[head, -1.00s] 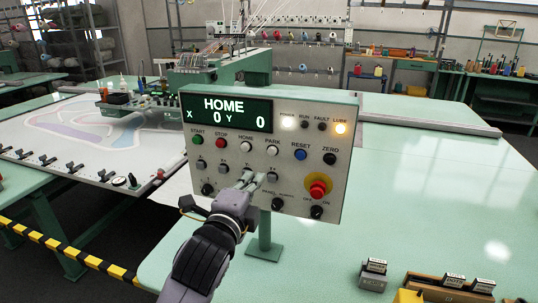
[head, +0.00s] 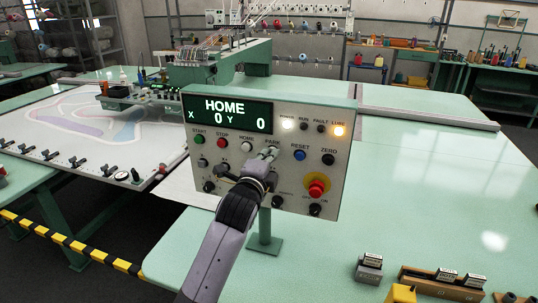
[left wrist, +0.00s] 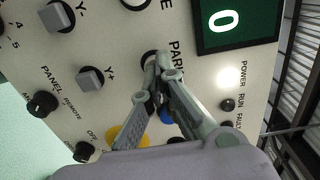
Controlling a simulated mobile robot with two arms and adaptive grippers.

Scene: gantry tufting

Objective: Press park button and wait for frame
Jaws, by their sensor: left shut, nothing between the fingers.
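The control panel (head: 240,190) stands on a post on the green table. Its display (head: 228,112) reads HOME, X 0, Y 0. My left gripper (head: 268,153) is shut and empty, its fingertips over the spot below the PARK label. In the left wrist view the fingertips (left wrist: 160,60) cover most of the park button, and only part of its dark ring shows. I cannot tell whether they touch or press it. The green gantry frame (head: 230,65) stands behind the panel, over the white cloth (head: 60,150). My right gripper is not in view.
The white HOME button (head: 246,146) and blue RESET button (head: 299,155) flank the fingertips. The red emergency stop (head: 317,187) is lower right. POWER (head: 288,123) and LUBE (head: 338,130) lamps glow.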

